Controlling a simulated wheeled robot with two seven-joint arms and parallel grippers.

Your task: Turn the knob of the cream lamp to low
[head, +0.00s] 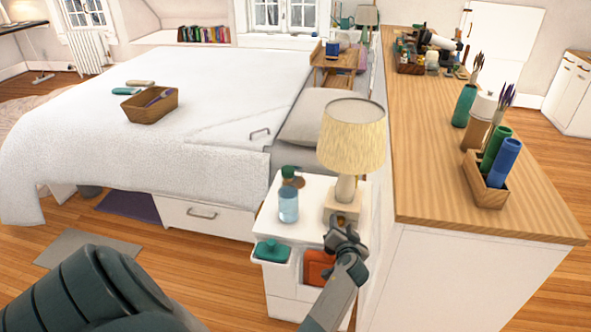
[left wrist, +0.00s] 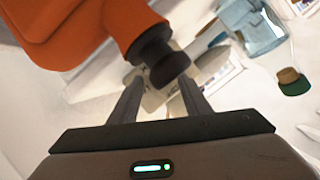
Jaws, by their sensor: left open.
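The cream lamp (head: 352,135) stands upright on the white nightstand (head: 300,213), with a pale beige shade and a squarish base (head: 347,209). My left gripper (head: 341,225) is at the front of that base, in front of the lamp. It hides part of the base, and I cannot make out the knob or its setting. In the left wrist view my gripper (left wrist: 160,100) is open, its two dark fingers apart. A pale surface shows beyond and between them; contact is unclear. My right gripper is not in view.
An orange thing with a dark end (left wrist: 85,30) looms close at upper left in the wrist view. A wooden-topped cabinet (head: 430,165) rises at right; the bed (head: 200,85) is at left.

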